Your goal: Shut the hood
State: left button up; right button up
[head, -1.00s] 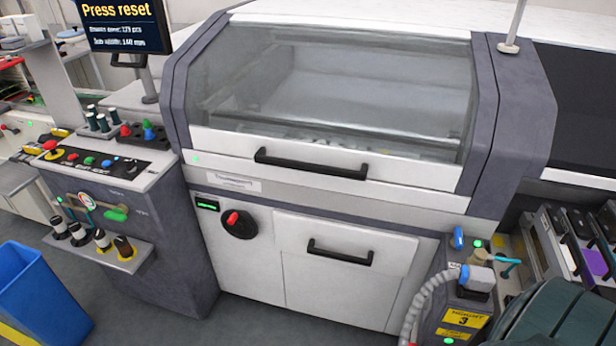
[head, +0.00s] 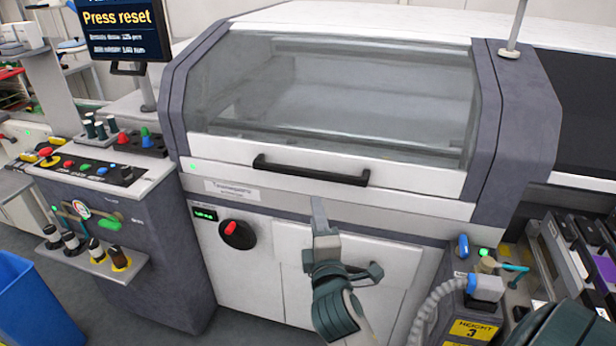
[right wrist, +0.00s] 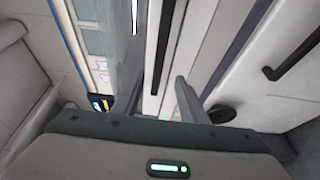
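The hood (head: 420,178) is the white and grey cover with a large clear window on the machine. It looks lowered, with its front edge just above the grey band; I cannot tell whether it is fully closed. Its black bar handle (head: 310,170) runs across the front edge. My right gripper (head: 345,238) is open and empty, in front of the machine and below the handle in the head view. In the right wrist view its two fingers (right wrist: 158,92) stand apart, with the black handle (right wrist: 163,45) showing beyond them. My left gripper is not in view.
A screen (head: 122,30) reads "Press reset". A red-and-black rotary knob (head: 238,234) is on the cabinet front. A grey hose and a connector box (head: 470,310) stand at the lower right.

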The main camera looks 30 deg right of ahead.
aim_at(308, 176)
jog(key=shift+w, duration=0.1)
dwell(0.3)
